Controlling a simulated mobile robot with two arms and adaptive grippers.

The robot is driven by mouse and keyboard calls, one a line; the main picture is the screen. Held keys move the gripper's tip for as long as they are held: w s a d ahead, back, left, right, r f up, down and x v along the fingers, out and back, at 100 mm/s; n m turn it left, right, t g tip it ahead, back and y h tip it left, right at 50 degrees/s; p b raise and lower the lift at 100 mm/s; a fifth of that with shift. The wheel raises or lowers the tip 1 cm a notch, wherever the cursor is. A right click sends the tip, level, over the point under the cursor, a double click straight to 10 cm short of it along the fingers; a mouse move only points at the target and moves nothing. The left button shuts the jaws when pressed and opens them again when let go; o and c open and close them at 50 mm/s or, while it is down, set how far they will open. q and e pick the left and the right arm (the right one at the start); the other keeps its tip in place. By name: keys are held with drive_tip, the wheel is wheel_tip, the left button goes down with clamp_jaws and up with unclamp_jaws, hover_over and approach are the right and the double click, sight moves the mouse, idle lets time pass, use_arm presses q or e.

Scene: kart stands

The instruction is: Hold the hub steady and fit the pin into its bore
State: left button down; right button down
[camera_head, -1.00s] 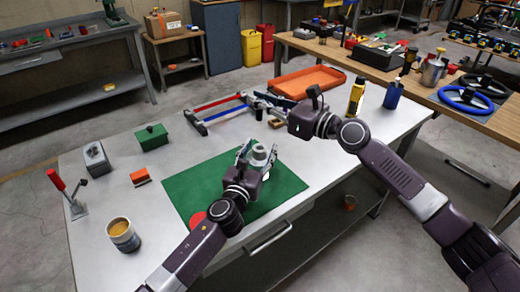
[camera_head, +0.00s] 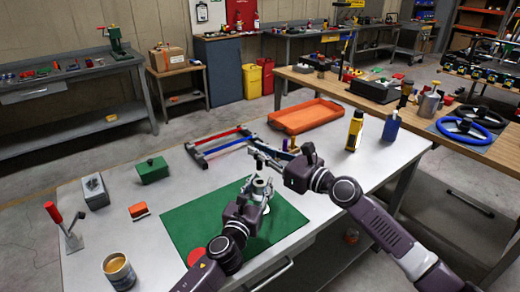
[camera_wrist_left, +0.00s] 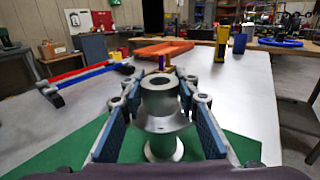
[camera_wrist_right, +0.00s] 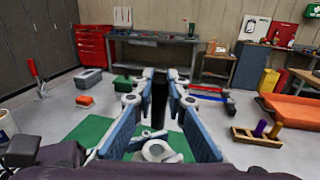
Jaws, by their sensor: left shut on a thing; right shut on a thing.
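The grey metal hub (camera_wrist_left: 165,122) stands upright on the green mat (camera_head: 190,217). It has a round flange and a dark open bore on top in the left wrist view. My left gripper (camera_head: 258,187) is shut around the hub, a finger on each side. My right gripper (camera_head: 260,152) is shut on a dark, slim pin (camera_wrist_right: 158,104), held roughly upright between its fingertips. In the head view these fingertips are just above the hub. The hub's top (camera_wrist_right: 160,150) shows below the pin in the right wrist view. The pin and bore appear apart; their exact alignment is unclear.
A wooden block (camera_wrist_right: 255,141) holds a purple and a tan pin. Behind stand a red-and-blue rail frame (camera_head: 215,145) and an orange tray (camera_head: 305,115). A green box (camera_head: 152,170), a tin (camera_head: 118,271) and a yellow bottle (camera_head: 355,130) stand around the table.

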drive_tip(key=shift+d+f, duration=0.1)
drive_tip(key=shift+f, duration=0.85)
drive_tip(key=shift+f, duration=2.8)
drive_tip(key=c, duration=1.8)
unclamp_jaws()
drive_tip(key=shift+c, duration=0.2)
drive_tip(key=v, duration=1.2)
